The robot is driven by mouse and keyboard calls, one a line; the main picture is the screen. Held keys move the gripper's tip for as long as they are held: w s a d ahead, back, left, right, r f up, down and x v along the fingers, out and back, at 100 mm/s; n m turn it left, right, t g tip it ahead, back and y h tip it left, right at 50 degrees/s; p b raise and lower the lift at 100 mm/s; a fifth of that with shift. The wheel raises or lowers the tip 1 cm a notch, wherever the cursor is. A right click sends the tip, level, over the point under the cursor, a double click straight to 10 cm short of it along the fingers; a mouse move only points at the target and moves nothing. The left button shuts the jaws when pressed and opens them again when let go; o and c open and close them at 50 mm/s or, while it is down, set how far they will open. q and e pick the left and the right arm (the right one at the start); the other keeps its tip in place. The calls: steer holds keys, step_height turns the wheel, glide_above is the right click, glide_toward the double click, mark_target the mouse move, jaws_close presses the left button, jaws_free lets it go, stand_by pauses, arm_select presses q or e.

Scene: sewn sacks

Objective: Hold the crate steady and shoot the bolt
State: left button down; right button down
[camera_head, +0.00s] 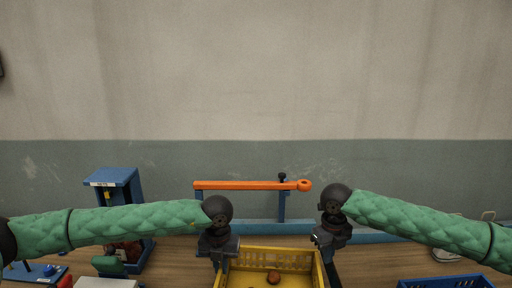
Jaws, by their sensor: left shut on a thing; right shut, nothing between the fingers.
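A yellow crate (292,254) sits at the bottom centre, cut off by the lower picture edge, with a small brown round thing (273,277) in it. My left gripper (222,260) is shut on the crate's left wall, its fingertips partly hidden. My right gripper (326,258) is shut and empty beside the crate's right wall; I cannot tell whether it touches. Behind the crate a long orange bar (240,185) with a ring at its right end lies level across blue posts. A black knob tops the right post (282,205). I cannot tell whether this bar is the bolt.
A blue stand (112,177) with a white label is at the left, with a blue bin holding red things below it. A blue basket (446,282) is at the lower right. A blue rail runs behind the wooden table (385,258), and a bare wall is beyond.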

steer(key=shift+w+d, duration=0.3)
steer(key=shift+d, duration=0.4)
steer(key=shift+w+d, duration=0.3)
steer(key=shift+d, duration=0.4)
stand_by(0.5)
steer(key=c, duration=1.3)
jaws_free()
steer(key=shift+r, duration=4.05)
